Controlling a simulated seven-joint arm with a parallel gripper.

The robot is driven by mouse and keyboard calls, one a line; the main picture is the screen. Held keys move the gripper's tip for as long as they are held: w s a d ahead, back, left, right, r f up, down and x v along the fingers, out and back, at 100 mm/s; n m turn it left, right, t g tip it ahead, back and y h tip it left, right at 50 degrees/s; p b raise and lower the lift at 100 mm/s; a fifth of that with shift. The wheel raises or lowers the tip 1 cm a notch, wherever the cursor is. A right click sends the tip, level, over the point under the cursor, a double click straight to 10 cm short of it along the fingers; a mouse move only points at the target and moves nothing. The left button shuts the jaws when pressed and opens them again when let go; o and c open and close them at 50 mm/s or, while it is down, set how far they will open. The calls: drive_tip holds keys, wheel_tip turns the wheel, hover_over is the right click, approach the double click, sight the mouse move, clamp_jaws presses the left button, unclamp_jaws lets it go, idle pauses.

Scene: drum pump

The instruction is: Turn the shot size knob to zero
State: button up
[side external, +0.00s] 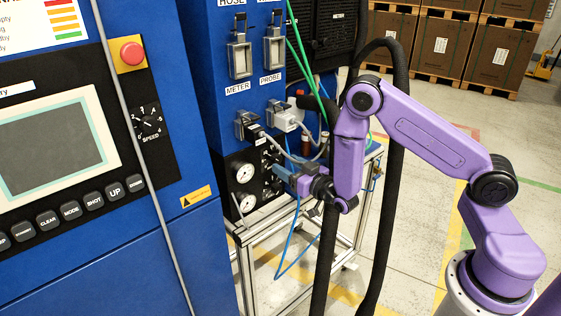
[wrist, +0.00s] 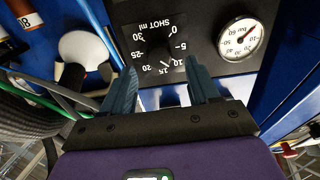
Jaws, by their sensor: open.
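The shot size knob (wrist: 162,50) is black on a black panel, under upside-down "SHOT ml" lettering in the wrist view. Its printed scale runs from 0 to 30. Its pointer is hard to make out, so I cannot read its setting surely. My gripper (wrist: 161,68) is open, its two blue-grey fingers apart, with the tips near the lower left and lower right of the dial. The jaws hold nothing visible. In the side view my gripper (side external: 284,176) is at the pump panel, and the knob there is hidden or too small to pick out.
A round gauge (wrist: 240,38) sits beside the dial in the wrist view. In the side view two gauges (side external: 244,172) are left of my gripper. Plugs and grey cables (side external: 287,121) are just above. A thick black hose (side external: 393,190) hangs close by my arm.

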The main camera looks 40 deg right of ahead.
sight(279, 160)
drive_tip(key=shift+w, duration=1.85)
drive_tip(key=c, duration=1)
